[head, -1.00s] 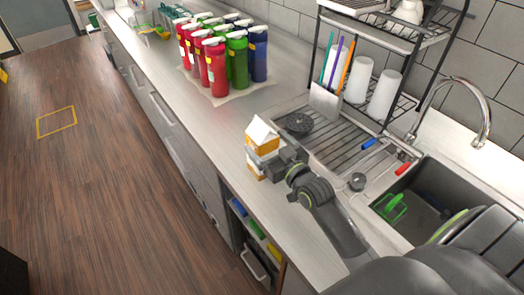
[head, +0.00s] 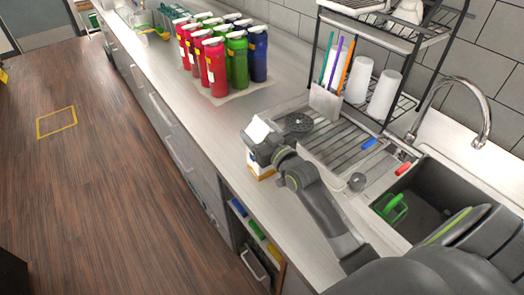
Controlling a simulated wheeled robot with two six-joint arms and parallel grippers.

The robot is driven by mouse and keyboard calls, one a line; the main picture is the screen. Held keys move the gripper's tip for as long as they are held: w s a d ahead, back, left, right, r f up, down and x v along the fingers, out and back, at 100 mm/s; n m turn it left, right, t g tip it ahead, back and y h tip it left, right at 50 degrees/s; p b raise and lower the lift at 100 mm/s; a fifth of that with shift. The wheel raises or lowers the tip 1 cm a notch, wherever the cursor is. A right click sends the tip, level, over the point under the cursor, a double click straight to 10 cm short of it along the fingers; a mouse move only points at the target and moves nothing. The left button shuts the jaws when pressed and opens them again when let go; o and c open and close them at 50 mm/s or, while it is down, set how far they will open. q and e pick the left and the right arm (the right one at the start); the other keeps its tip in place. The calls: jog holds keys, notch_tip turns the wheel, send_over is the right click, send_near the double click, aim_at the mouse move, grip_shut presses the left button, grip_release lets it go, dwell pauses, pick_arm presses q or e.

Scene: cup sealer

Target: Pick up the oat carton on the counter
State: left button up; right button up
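The oat carton (head: 261,171) stands upright on the counter, left of the sink's drainboard. It is orange and white with a white gabled top that shows above my gripper. My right gripper (head: 257,142) is at the carton's upper part and hides most of its middle. The fingers are seen from behind and above, so I cannot tell whether they are closed on the carton. The carton's base seems to rest on the counter. My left gripper is not in view.
Several red, green and blue bottles (head: 218,68) stand farther back on the counter. A dish rack (head: 410,45) with white cups and a holder of coloured sticks is behind the drainboard (head: 345,145). The sink (head: 437,181) holds a green-handled item. The counter between carton and bottles is clear.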

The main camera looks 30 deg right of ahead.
grip_shut()
jog(key=shift+w+r, duration=0.1)
jog(key=shift+r, duration=0.1)
